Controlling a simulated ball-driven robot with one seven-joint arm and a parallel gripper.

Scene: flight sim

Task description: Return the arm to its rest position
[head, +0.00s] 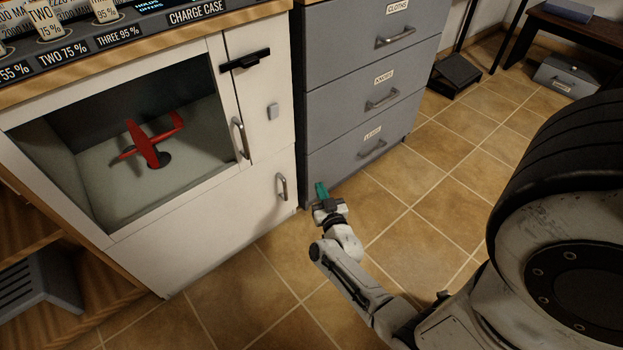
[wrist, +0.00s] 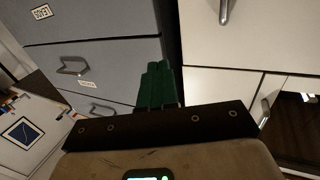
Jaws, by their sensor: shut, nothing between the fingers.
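My gripper (head: 322,190) is at the end of my arm, low in front of the cabinets, near the seam between the white charge case and the grey drawer unit. Its green fingers are together and hold nothing. In the wrist view the green fingers (wrist: 157,84) stand closed at the middle, pointing toward the gap between the grey drawers and the white cabinet. My arm stretches forward and low over the tiled floor, partly bent. I cannot tell whether the fingertips touch a cabinet front.
The grey drawer unit (head: 345,75) has labelled drawers, all shut. The white charge case (head: 215,240) holds a red model plane (head: 147,148) behind its window. A dark bench (head: 580,30) and a grey box (head: 566,77) stand at the back right. Tiled floor (head: 440,165) is clear right of my gripper.

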